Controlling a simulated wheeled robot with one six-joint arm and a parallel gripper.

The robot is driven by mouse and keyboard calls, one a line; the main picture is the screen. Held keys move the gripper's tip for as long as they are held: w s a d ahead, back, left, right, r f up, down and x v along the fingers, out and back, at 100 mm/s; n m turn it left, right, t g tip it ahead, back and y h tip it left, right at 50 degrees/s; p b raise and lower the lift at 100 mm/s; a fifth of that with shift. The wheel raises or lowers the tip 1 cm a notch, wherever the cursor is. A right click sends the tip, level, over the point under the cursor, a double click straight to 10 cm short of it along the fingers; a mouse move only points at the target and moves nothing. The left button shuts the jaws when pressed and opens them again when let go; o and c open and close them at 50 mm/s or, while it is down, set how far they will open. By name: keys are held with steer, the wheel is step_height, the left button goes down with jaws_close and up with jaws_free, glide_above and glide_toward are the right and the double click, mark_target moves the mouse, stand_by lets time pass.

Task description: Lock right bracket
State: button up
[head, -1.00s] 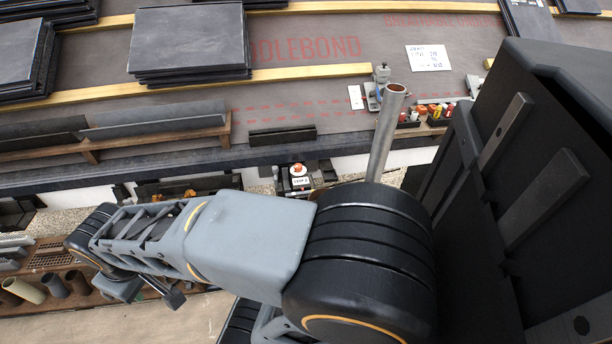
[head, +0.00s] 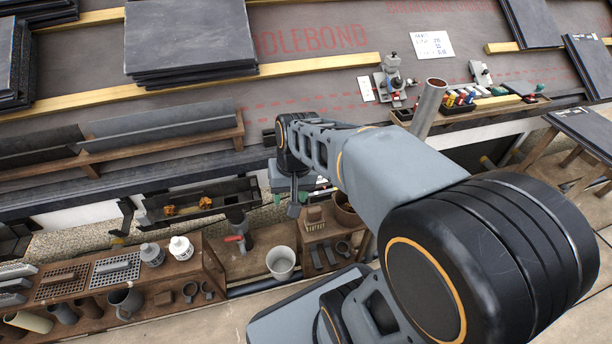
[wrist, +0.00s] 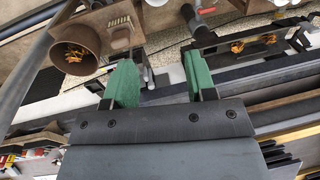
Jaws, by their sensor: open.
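My gripper (wrist: 156,82) is open and empty in the wrist view, its two green-padded fingers wide apart. In the head view my arm reaches to the eave, and its end is partly hidden behind its own links. A dark gutter section (head: 228,188) with orange leaves runs along the eave left of my arm's end; it also shows at the upper right of the wrist view (wrist: 230,58). A dark bracket-like piece (head: 126,215) hangs at the gutter's left end. A dark frame-like part (wrist: 203,40) stands at the gutter's near end in the wrist view. I cannot tell which is the right bracket.
Below the eave, a wooden bench (head: 213,262) holds bottles and cups. A brown pot (wrist: 76,50) is close left of my fingers. Slates (head: 190,40) lie stacked on the roof.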

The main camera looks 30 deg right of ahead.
steer(key=w+d+f+m+g+y+p, duration=0.1)
steer(key=w+d+f+m+y, duration=0.1)
steer(key=w+d+m+y, duration=0.4)
steer(key=w+d+f+m+g+y+p, duration=0.1)
steer(key=w+d+f+m+y, duration=0.15)
steer(key=w, duration=0.55)
steer(key=d+f+m+t+y, duration=0.1)
steer(key=d+f+m+y, duration=0.1)
steer(key=d+f, duration=0.2)
steer(key=w+d+f+m+t+y+p, duration=0.1)
steer(key=d+f+m+y, duration=0.2)
steer(key=d+f, duration=0.1)
steer(key=w+d+f+m+t+y+p, duration=0.1)
steer(key=d+f+m+t+y, duration=0.1)
steer(key=d+f+m, duration=0.1)
steer(key=shift+w+d+f+m, duration=0.2)
steer(key=shift+d+f+m, duration=0.05)
steer(key=shift+d+f, duration=0.6)
steer(key=shift+s+d+f+t+y, duration=0.15)
steer(key=shift+d+f+t+y, duration=0.05)
steer(key=shift+d+t+y, duration=0.1)
steer(key=shift+a+f+m, duration=0.1)
steer(key=shift+f+m, duration=0.05)
steer(key=shift+m, duration=0.15)
steer(key=w+a, duration=0.2)
steer(key=a, duration=1.1)
steer(key=shift+w+b, duration=0.3)
steer(key=shift+b, duration=0.1)
steer(key=shift+f, duration=0.1)
steer(key=shift+c, duration=0.4)
